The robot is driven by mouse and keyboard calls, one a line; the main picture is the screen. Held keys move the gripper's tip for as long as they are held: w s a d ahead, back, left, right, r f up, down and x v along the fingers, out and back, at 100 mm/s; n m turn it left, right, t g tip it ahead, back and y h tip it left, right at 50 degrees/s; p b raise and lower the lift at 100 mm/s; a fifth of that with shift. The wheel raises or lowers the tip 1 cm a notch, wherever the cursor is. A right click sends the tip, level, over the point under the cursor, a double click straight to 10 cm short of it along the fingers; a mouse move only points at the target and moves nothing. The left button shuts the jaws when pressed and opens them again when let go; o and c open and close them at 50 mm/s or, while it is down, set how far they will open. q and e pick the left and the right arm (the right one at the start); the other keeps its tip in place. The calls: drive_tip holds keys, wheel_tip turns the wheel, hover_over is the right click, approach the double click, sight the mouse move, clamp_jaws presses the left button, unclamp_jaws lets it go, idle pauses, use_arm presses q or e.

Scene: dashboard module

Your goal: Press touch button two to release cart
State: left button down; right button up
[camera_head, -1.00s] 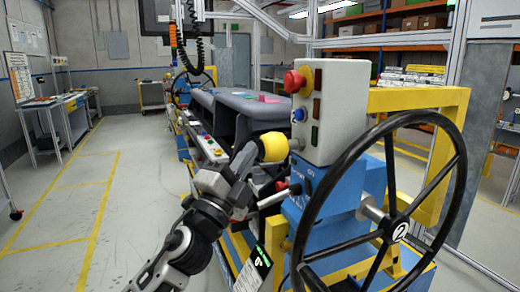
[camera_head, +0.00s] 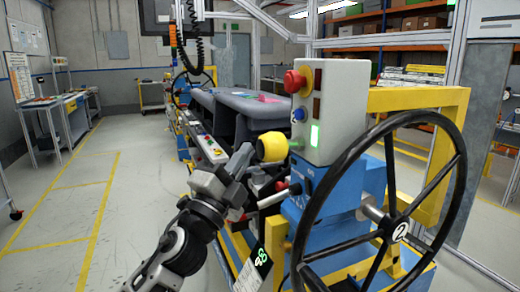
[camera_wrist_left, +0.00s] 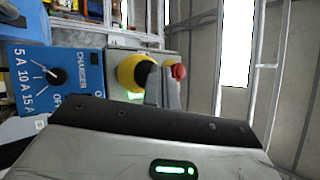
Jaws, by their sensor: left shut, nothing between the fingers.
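The yellow round touch button (camera_head: 272,147) sticks out from the left side of the grey control box (camera_head: 333,100). My left gripper (camera_head: 246,155) is shut and empty, its tips at the button's left side; I cannot tell whether they touch. In the left wrist view the shut fingers (camera_wrist_left: 163,88) overlap the yellow button (camera_wrist_left: 131,74). A green lamp (camera_head: 315,135) is lit on the box front, and a green glow shows beside the button. The cart with grey dashboard parts (camera_head: 250,108) stands behind the arm. My right gripper is out of view.
A red emergency knob (camera_head: 296,82) and a small blue button (camera_head: 298,115) sit on the box. A large black handwheel (camera_head: 452,190) marked 2 stands at the right. The blue charger panel (camera_wrist_left: 62,80) shows in the wrist view. The left floor is open.

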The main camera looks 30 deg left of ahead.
use_arm(q)
drive_tip(key=shift+s+a, duration=0.1)
drive_tip(key=shift+s, duration=0.05)
drive_tip(key=shift+s+a, duration=0.1)
drive_tip(key=s+a, duration=0.3)
drive_tip(key=shift+s, duration=0.35)
idle(0.9)
drive_tip(key=s+d+f+n+g+y, duration=0.1)
drive_tip(key=d+f+n+g, duration=0.3)
drive_tip(key=f, duration=0.8)
drive_tip(key=s+f+n+g+y, duration=0.1)
drive_tip(key=f+n+g, duration=0.3)
drive_tip(key=f, duration=0.9)
drive_tip(key=s+d+f+n+g+h, duration=0.1)
drive_tip(key=s+d+f+n+g, duration=0.2)
drive_tip(key=s+d+f, duration=0.2)
drive_tip(key=s+d+f+n+g+h, duration=0.1)
drive_tip(key=s+d+f+n+g, duration=0.2)
drive_tip(key=f, duration=1.1)
drive_tip(key=s+d+n, duration=0.1)
drive_tip(key=s+d, duration=0.2)
drive_tip(key=s, duration=0.3)
drive_tip(key=shift+s+d, duration=0.25)
drive_tip(key=shift+d, duration=0.05)
